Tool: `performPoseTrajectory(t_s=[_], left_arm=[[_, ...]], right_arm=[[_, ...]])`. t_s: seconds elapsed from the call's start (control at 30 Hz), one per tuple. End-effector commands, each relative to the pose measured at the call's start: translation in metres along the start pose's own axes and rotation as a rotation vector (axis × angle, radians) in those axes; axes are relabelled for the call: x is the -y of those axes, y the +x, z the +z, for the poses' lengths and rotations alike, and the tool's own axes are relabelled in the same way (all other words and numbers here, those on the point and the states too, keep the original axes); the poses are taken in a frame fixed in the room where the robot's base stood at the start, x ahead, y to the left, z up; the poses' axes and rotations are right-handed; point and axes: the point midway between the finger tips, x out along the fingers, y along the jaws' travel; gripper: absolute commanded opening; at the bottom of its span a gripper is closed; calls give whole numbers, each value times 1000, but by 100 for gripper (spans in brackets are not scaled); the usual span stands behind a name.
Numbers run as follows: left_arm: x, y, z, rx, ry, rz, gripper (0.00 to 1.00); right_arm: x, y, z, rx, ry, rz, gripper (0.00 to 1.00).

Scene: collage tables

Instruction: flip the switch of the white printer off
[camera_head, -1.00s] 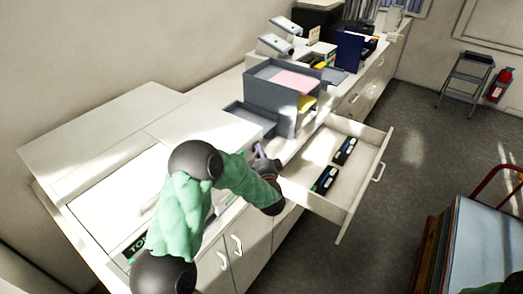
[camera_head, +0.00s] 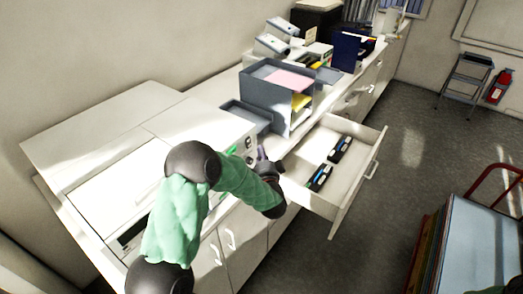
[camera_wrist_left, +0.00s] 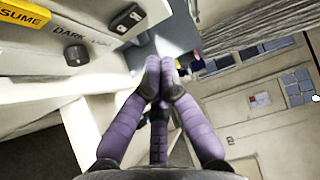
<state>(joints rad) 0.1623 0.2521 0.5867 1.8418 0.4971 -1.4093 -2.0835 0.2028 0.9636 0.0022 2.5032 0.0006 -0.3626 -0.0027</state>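The white printer (camera_head: 110,165) is the large box on the counter at the left in the head view. Dark controls (camera_head: 249,143) show at its right end, beside my left gripper (camera_head: 262,154). My right gripper is out of view.
A grey paper tray stack (camera_head: 268,85) stands on the counter behind the gripper. An open drawer (camera_head: 352,205) with dark items juts out to the right of my left gripper. A step stool (camera_head: 467,78) and a fire extinguisher (camera_head: 498,86) stand farther back. Open floor lies right of the drawer.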

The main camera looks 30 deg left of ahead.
Motion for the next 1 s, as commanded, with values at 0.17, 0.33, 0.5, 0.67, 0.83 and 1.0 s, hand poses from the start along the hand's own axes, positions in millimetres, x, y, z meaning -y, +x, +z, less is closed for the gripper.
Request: performPoseTrajectory(t_s=[0.17,0.33,0.5,0.67,0.83,1.0], left_arm=[[4,-30,-1,-3,0,-1,0],[7,-56,-1,-4,-1,0,0],[8,-70,0,-2,-1,0,0],[8,-73,0,-2,0,0,0],[8,-73,0,-1,0,0,0],[8,-73,0,-1,0,0,0]], right_arm=[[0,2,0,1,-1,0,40],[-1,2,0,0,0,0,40],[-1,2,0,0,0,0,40],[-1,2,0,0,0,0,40],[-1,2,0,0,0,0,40],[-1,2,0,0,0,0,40]])
